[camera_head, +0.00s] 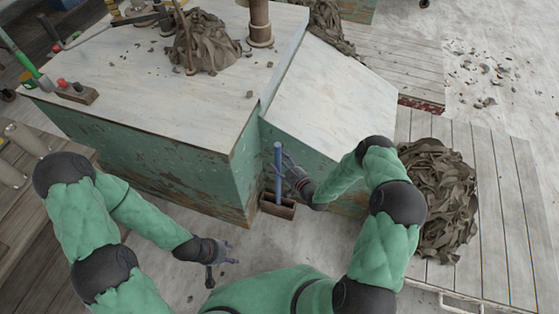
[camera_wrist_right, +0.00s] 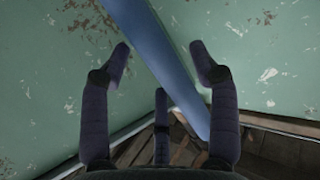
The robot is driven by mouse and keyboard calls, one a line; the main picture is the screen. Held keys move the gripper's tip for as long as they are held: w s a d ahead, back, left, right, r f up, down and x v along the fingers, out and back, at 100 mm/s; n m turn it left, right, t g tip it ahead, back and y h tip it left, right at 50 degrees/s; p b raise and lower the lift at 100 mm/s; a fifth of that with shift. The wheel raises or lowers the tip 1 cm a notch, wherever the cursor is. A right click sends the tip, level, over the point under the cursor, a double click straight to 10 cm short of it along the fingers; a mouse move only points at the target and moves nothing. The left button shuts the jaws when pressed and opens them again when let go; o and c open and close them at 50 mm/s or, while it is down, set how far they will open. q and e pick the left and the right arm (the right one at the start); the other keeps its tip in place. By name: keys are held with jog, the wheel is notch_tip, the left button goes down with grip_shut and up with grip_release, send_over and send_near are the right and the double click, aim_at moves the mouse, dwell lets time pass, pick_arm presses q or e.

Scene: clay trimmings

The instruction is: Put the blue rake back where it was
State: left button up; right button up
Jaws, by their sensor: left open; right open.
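The blue rake (camera_head: 278,165) shows as a blue shaft, nearly upright, with its lower end at a small wooden box (camera_head: 284,211) on the floor against the green cabinet. I cannot make out the rake's head. My right gripper (camera_head: 287,163) is open right beside the shaft. In the right wrist view the blue shaft (camera_wrist_right: 165,65) runs slantwise between the spread fingers of the right gripper (camera_wrist_right: 161,55), which are not closed on it. Part of the wooden box (camera_wrist_right: 185,150) shows below. My left gripper (camera_head: 228,254) is open and empty, low over the floor.
The green cabinet (camera_head: 150,155) with a pale top stands behind the box, with a sloping board (camera_head: 335,85) at its right. Clay trimmings (camera_head: 205,42) lie on top. Another clay heap (camera_head: 438,195) lies on a plank platform (camera_head: 490,170) at right.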

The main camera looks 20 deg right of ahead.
jog(key=p+v, duration=0.3)
jog(key=v, duration=0.7)
jog(key=s+a+f+m+g, duration=0.3)
jog(key=s+a+g, duration=0.2)
jog(key=a+g, duration=0.15)
jog(key=s+a+r+m+g, duration=0.1)
jog(key=s+g, duration=0.3)
jog(key=s, duration=0.4)
jog(key=s+a+r+m+g+h, duration=0.1)
jog(key=s+a+m+g, duration=0.1)
jog(key=s, duration=0.5)
jog(key=shift+s+a+r+g, duration=0.4)
jog(key=shift+a+g, duration=0.45)
jog(key=shift+g, duration=0.2)
